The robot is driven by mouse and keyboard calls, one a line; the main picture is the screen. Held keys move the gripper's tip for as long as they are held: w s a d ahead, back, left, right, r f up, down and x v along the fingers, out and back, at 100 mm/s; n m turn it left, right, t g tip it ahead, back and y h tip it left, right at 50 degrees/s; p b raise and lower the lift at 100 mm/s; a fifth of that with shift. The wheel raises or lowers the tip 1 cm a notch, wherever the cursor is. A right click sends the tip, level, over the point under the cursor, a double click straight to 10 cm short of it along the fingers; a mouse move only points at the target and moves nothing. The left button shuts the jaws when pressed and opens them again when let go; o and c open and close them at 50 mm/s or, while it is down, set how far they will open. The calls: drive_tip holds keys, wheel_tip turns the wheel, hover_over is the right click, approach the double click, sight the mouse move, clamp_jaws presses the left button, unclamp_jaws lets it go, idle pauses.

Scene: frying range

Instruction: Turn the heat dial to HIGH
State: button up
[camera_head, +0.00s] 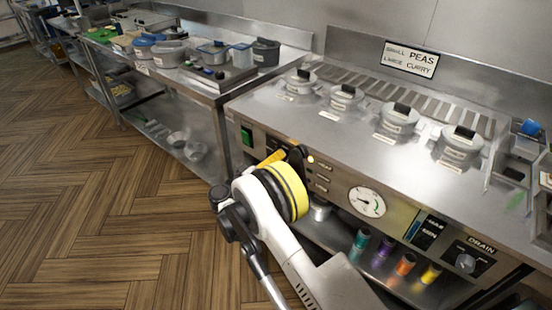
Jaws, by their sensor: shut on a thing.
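My gripper (292,155) is at the front control panel of the steel range, left of centre in the head view. It is small and mostly hidden behind my wrist with its yellow band. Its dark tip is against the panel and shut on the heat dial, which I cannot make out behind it. The dial's pointer and HIGH mark are hidden.
A round gauge (367,202) and a DRAIN knob (465,262) sit further right on the panel. A green switch (246,136) is to the left. Several lidded pots (345,97) stand on top. Coloured bottles (404,264) are below. The wooden floor at left is clear.

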drive_tip(key=shift+m, duration=1)
drive_tip(key=o, duration=1.2)
drive_tip(key=shift+w, duration=0.1)
drive_tip(key=v, duration=1.2)
